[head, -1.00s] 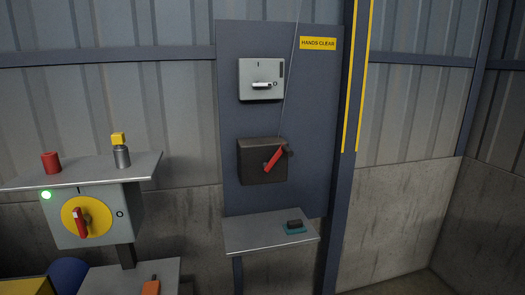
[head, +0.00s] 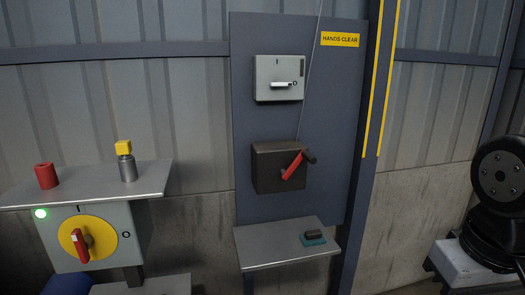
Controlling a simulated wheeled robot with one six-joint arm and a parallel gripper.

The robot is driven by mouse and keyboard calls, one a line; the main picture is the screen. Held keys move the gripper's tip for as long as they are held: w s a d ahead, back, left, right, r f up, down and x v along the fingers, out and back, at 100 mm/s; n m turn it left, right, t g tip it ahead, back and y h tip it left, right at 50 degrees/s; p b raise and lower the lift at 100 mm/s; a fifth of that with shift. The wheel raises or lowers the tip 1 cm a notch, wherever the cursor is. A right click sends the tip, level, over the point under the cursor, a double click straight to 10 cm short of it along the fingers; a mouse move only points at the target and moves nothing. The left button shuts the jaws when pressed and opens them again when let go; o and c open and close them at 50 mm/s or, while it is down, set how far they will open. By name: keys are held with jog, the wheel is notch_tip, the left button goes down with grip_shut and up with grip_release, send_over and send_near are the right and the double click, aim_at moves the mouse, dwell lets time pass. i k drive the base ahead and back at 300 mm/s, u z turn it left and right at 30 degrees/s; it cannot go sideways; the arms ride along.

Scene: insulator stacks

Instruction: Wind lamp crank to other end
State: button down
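The lamp crank (head: 292,165) is a red arm with a dark knob at its upper right end. It sits on the front of a dark brown box (head: 266,171) on the blue-grey panel. A thin cable (head: 312,80) runs up from the box out of the top of the view. The crank arm tilts up to the right. My gripper is not in view, and nothing touches the crank.
Above the box is a grey switch box (head: 279,79) with a white handle. A shelf (head: 270,251) below holds a dark block on a teal pad (head: 313,239). At left, a shelf holds a red cylinder (head: 46,176) above a yellow-and-red rotary switch (head: 88,240).

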aim_at(284, 174)
jog(key=z, duration=0.15)
jog(key=i, duration=0.85)
jog(key=z, duration=0.5)
